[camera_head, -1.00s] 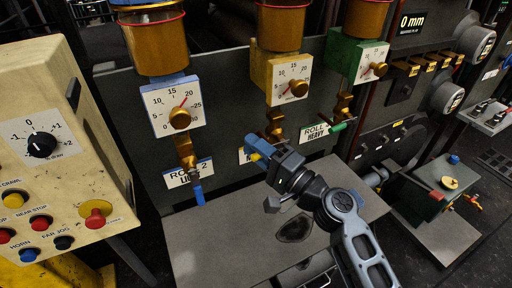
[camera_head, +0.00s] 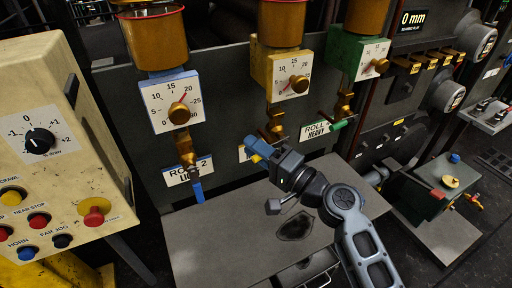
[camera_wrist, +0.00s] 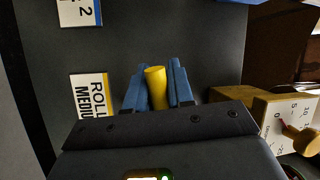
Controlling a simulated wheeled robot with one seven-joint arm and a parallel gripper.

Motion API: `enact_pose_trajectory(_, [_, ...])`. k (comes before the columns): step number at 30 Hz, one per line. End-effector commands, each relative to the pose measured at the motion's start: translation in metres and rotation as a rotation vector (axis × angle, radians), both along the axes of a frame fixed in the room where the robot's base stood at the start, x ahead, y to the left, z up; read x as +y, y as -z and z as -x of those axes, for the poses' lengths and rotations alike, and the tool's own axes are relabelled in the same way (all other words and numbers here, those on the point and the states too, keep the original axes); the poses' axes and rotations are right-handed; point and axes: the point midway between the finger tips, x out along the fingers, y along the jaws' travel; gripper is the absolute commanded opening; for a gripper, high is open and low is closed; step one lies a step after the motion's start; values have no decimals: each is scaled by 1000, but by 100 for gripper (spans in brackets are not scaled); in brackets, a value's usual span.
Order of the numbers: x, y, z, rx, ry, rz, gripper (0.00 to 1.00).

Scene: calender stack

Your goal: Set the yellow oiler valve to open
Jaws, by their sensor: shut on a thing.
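The yellow oiler (camera_head: 262,72) hangs on the dark panel between a blue and a green oiler. Its dial and brass outlet show in the head view. My gripper (camera_head: 258,147) is at the valve below it. In the wrist view, the blue fingers (camera_wrist: 157,88) are shut on the yellow valve handle (camera_wrist: 156,78), which sits between them. In the head view only a little yellow of the handle shows beside the fingers. The valve's pivot is mostly hidden, so I cannot tell its exact angle.
The blue oiler's handle (camera_head: 198,192) hangs down at left; the green oiler's handle (camera_head: 339,125) sticks out sideways at right. A grey plate (camera_head: 215,240) lies below. A cream control box (camera_head: 75,120) stands at left. The "ROLL MEDIUM" label (camera_wrist: 92,100) is beside my fingers.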

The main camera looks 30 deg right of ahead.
Motion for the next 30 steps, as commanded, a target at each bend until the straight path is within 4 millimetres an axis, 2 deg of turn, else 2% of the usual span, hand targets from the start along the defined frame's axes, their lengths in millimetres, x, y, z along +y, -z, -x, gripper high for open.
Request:
enact_pose_trajectory(15, [-12, 31, 0, 1, 2, 478, 0])
enact_pose_trajectory(30, [-33, 51, 0, 2, 0, 923, 0])
